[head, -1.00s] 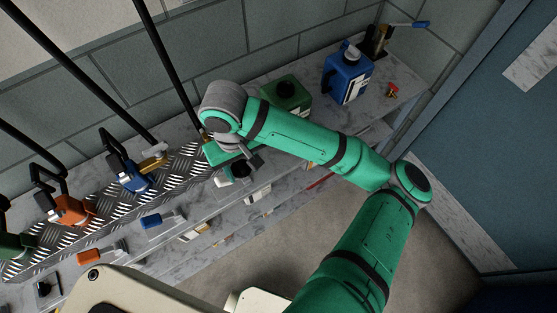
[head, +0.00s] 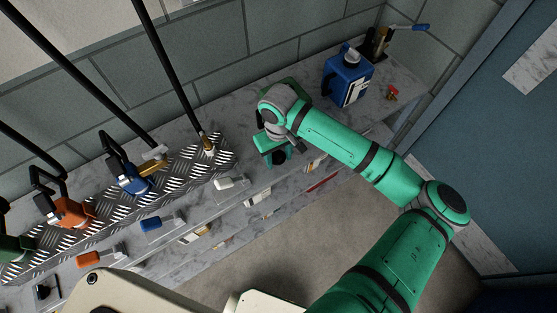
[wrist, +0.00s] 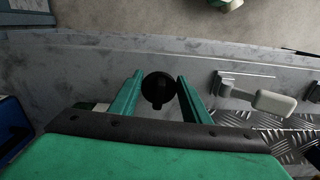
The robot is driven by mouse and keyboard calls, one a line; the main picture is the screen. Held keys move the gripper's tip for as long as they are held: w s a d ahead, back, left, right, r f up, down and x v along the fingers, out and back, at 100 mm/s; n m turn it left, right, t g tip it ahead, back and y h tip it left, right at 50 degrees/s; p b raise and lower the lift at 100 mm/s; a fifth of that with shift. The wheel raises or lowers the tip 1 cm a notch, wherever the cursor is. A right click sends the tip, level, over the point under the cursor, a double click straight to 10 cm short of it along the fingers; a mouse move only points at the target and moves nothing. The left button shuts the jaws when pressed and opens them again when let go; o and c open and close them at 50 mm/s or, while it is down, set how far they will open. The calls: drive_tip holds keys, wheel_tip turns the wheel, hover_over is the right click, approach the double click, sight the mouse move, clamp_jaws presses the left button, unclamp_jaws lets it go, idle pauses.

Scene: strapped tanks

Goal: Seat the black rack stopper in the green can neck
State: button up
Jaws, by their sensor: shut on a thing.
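The black stopper (head: 278,158) is held between the two teal fingers of my gripper (head: 270,150), above the front part of the marble shelf. In the wrist view the round black stopper (wrist: 158,90) sits between the fingertips of my gripper (wrist: 157,95). A green can (head: 292,83) stands behind my wrist near the wall; only a sliver shows and its neck is hidden. My gripper is in front of this can, apart from it as far as I can tell. Another green container (head: 14,246) shows at the far left edge.
A blue jug (head: 348,78) and a red-knobbed fitting (head: 392,92) stand at the right. A blue tank (head: 135,180) and an orange tank (head: 72,210) stand on the diamond plate (head: 195,177). A white-handled piece (head: 231,183) lies on the front shelf, also in the wrist view (wrist: 272,103).

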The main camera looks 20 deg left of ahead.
drive_tip(key=shift+s+a+f, duration=0.1)
drive_tip(key=shift+f, duration=1)
drive_tip(key=shift+f, duration=0.35)
drive_tip(key=o, duration=1)
drive_tip(key=shift+o, duration=0.2)
drive_tip(key=shift+r, duration=0.1)
